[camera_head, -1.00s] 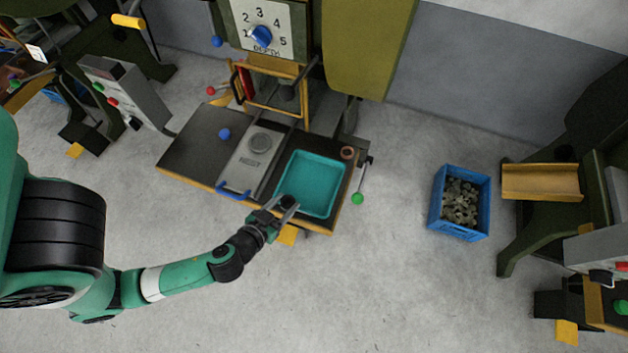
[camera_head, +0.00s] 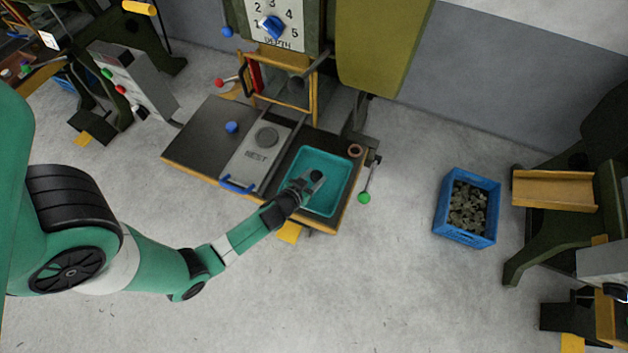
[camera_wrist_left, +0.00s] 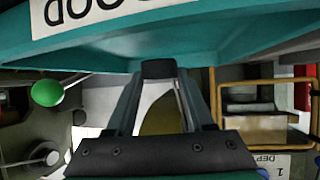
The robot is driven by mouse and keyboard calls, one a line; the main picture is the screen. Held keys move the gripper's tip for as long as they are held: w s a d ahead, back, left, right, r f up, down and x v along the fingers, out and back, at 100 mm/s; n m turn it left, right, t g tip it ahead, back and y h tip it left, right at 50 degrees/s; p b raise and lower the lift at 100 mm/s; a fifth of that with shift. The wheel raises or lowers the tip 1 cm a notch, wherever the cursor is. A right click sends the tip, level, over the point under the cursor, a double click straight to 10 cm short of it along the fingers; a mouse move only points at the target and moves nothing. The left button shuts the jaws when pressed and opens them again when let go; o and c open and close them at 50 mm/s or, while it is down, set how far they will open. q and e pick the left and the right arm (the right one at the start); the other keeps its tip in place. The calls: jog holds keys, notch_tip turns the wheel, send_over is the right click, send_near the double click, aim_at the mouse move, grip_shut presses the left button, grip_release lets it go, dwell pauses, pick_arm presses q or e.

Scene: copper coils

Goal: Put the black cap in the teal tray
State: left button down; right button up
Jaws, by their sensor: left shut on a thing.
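The teal tray (camera_head: 340,198) lies on the bench in front of the press; its wall also shows in the left wrist view (camera_wrist_left: 230,35), with a white label. My left gripper (camera_head: 311,180) reaches over the tray from the lower left. It is shut on the black cap (camera_head: 317,175), which shows dark against the tray floor. In the left wrist view the cap (camera_wrist_left: 158,68) sits between the fingertips. I cannot tell whether the cap touches the tray floor. My right gripper is in neither view.
The nest plate (camera_head: 255,155) with a blue handle (camera_head: 237,187) is left of the tray. A copper-coloured ring (camera_head: 356,150) lies at its far right corner. A green-knobbed lever (camera_head: 364,197) stands right. A blue crate (camera_head: 468,208) stands on the floor.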

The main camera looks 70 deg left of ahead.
pick_arm(q)
notch_tip(320, 180, down, 2)
jog(key=shift+f, duration=0.15)
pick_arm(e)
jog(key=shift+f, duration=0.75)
pick_arm(q)
jog(key=shift+f+b, duration=0.15)
jog(key=shift+b, duration=0.25)
jog(key=shift+c, duration=1.4)
grip_release()
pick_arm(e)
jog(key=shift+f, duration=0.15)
pick_arm(q)
jog(key=shift+s+d+r+p, duration=0.1)
jog(key=shift+r+p, duration=0.2)
jog(key=v, duration=1.1)
jog(key=shift+s+d, duration=0.25)
jog(key=shift+s, duration=0.1)
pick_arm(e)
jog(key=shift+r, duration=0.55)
